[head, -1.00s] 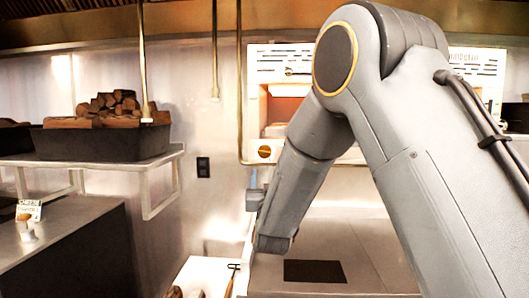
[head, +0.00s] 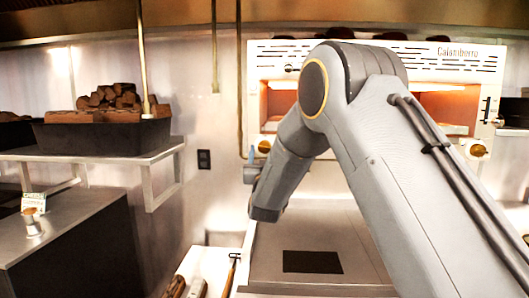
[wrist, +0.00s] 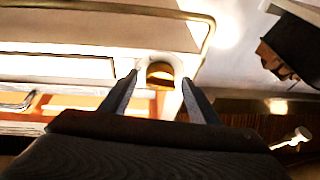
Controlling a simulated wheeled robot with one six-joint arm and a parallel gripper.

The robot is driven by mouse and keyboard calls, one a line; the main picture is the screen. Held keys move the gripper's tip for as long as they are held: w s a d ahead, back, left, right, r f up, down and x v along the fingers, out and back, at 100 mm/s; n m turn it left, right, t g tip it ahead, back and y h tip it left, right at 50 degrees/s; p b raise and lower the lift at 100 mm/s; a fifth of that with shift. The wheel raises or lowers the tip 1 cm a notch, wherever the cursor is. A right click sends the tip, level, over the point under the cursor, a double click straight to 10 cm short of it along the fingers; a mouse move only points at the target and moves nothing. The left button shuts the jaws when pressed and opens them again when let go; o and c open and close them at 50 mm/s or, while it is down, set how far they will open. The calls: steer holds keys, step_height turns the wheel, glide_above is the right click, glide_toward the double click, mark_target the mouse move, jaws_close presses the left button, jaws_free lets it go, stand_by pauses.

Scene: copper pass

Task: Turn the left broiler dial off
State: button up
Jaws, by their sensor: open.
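The broiler (head: 380,50) is a pale unit on the back wall with two glowing openings. Its left dial (head: 264,147) is a gold knob at the lower left corner, partly covered by my arm. In the wrist view the gold dial (wrist: 160,74) sits in a pale round mount, between my fingertips in the picture. My gripper (wrist: 159,80) is open, with one finger on each side of the dial; contact cannot be told. In the head view my gripper (head: 253,173) is just below the dial, its fingers small. The dial's pointer direction is unclear.
The right dial (head: 478,150) is at the broiler's lower right. A dark pan of wood (head: 100,138) stands on a wall shelf at left. A vertical pipe (head: 240,80) runs beside the broiler. A steel counter (head: 320,225) with a dark square lies below.

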steer(key=c, duration=1)
